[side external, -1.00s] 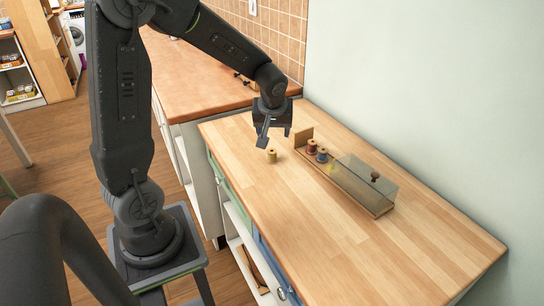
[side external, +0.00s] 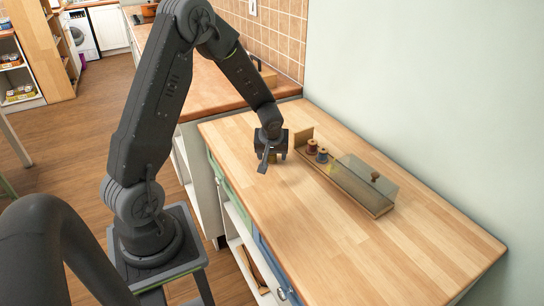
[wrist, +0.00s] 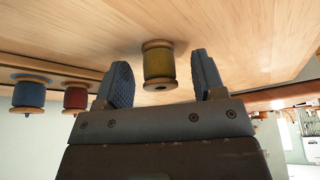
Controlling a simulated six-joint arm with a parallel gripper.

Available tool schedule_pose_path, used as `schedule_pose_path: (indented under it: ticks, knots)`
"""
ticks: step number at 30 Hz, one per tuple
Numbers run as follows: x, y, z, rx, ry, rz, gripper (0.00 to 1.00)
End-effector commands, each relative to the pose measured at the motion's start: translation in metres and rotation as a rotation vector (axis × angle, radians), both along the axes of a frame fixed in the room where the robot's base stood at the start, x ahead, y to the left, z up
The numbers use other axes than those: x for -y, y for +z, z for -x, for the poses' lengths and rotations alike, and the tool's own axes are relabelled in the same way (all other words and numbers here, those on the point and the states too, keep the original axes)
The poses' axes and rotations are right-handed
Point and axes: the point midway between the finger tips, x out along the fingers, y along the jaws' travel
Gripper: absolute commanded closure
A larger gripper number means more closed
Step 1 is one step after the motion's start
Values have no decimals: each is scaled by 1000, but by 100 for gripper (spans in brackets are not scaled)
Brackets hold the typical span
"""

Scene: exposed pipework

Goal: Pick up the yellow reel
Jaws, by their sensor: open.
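The yellow reel (wrist: 160,66) stands on the wooden worktop, with wooden ends and yellow thread.
A wooden rack (side external: 352,193) to the right holds a red reel (side external: 312,147) and a blue reel (side external: 322,155), with a clear cover (side external: 364,180) over its near part. The front of the worktop (side external: 370,245) is clear. A wall runs along the right.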

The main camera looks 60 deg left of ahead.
Motion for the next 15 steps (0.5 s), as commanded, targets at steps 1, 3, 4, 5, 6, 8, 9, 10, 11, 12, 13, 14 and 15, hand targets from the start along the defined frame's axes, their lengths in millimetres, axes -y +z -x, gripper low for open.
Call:
schedule_pose_path:
  ticks: [1, 3, 4, 5, 6, 8, 9, 10, 11, 12, 13, 14, 15]
  knots:
    - [-1, -3, -1, 0, 1, 1, 37]
    - [-2, -5, -1, 1, 0, 0, 37]
    - [-2, -5, -1, 1, 0, 0, 37]
    - [-2, -5, -1, 1, 0, 0, 37]
    - [-2, -4, -1, 1, 0, 0, 37]
    - [-1, -4, -1, 1, 0, 0, 37]
    - [-2, -4, -1, 1, 0, 0, 39]
    - [-1, -4, -1, 1, 0, 0, 42]
    - [-1, -4, -1, 1, 0, 0, 44]
    - [-1, -4, -1, 1, 0, 0, 48]
    - [-1, -4, -1, 1, 0, 0, 51]
    - [-1, -4, -1, 1, 0, 0, 54]
    - [-1, -4, -1, 1, 0, 0, 58]
